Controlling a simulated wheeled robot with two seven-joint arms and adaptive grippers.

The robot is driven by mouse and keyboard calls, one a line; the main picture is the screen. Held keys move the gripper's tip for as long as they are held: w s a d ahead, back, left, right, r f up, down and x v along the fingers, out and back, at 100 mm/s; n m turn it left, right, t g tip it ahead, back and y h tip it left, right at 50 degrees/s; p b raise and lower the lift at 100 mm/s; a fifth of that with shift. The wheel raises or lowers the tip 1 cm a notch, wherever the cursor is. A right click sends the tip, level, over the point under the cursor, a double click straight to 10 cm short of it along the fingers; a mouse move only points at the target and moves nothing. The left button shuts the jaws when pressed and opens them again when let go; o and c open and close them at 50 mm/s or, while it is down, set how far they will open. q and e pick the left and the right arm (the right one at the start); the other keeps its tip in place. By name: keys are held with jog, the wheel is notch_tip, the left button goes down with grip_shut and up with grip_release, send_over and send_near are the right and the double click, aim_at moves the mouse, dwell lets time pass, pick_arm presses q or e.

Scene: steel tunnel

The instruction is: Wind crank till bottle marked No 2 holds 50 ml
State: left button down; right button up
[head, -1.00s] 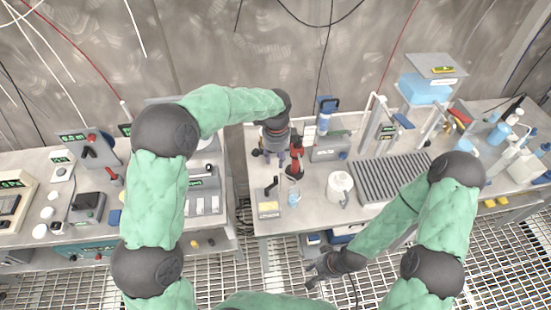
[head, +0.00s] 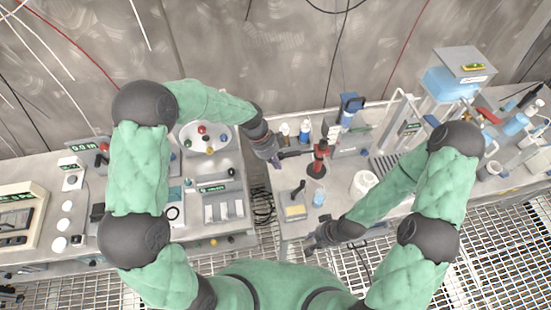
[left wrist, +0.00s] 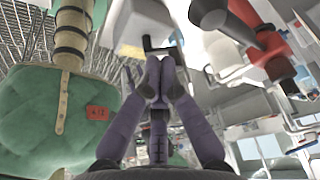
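A red stand (head: 318,160) with a dark horizontal bar to its left is on the right-hand bench; the stand also shows in the left wrist view (left wrist: 275,55). A small bottle with bluish contents (head: 318,199) is in front of it. Two small bottles (head: 304,131) (head: 285,131) are behind; no marking or level is legible. A grey-and-yellow box with a black lever (head: 294,207) is at the front edge. My left gripper (head: 274,160) is left of the stand, near the bar's end. Its purple fingers (left wrist: 158,78) meet, with nothing visible between them. My right gripper (head: 312,243) hangs by the front edge; its fingers are unclear.
A white mug (head: 363,183) is right of the red stand. A blue-topped device (head: 350,103) is behind. A gap with cables (head: 262,205) separates the benches.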

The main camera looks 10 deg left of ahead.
aim_at(298, 190)
pick_arm(q)
jog(key=s+d+f, duration=0.1)
jog(key=d+f, duration=0.5)
jog(key=shift+s+p, duration=0.15)
jog(key=shift+p, duration=0.2)
pick_arm(e)
jog(key=shift+w+a+r, duration=0.1)
jog(key=shift+r, duration=0.2)
pick_arm(q)
jog(key=shift+f, duration=0.1)
